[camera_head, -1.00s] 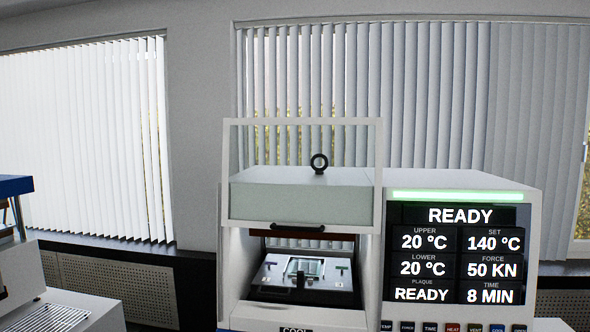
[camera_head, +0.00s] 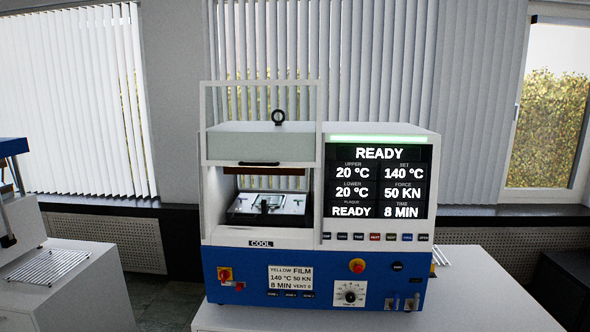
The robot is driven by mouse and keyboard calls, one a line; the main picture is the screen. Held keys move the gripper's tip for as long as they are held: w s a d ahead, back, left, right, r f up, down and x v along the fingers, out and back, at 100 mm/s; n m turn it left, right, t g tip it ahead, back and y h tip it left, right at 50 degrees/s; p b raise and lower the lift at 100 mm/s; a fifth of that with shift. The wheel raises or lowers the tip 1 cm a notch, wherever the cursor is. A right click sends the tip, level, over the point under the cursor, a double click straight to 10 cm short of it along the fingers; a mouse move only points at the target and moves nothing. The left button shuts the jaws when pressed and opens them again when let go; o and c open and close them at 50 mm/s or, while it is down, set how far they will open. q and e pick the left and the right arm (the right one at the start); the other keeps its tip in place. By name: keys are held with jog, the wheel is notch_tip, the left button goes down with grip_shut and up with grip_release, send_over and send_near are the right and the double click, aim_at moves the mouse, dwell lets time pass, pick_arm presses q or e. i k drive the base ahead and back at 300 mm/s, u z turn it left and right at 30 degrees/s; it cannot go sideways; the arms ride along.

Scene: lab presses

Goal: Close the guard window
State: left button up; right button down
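The guard window (camera_head: 262,97) is a clear pane in a white frame on the front of the lab press (camera_head: 312,262). It is raised, with its upper part standing above the press top. Its dark handle (camera_head: 259,164) is on the lower frame bar, above the open chamber. Inside the chamber a plate assembly (camera_head: 265,205) lies on the lower platen. The display (camera_head: 379,180) reads READY, with upper and lower at 20 °C. Neither of my grippers is in view.
The press stands on a white bench (camera_head: 470,290) with bare surface to its right. A second machine (camera_head: 18,215) stands at the left, with a wire rack (camera_head: 48,266) in front of it. A floor gap separates the two benches.

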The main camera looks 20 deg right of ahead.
aim_at(319, 83)
jog(key=z, duration=1.25)
jog(key=i, duration=0.75)
jog(key=u, duration=0.3)
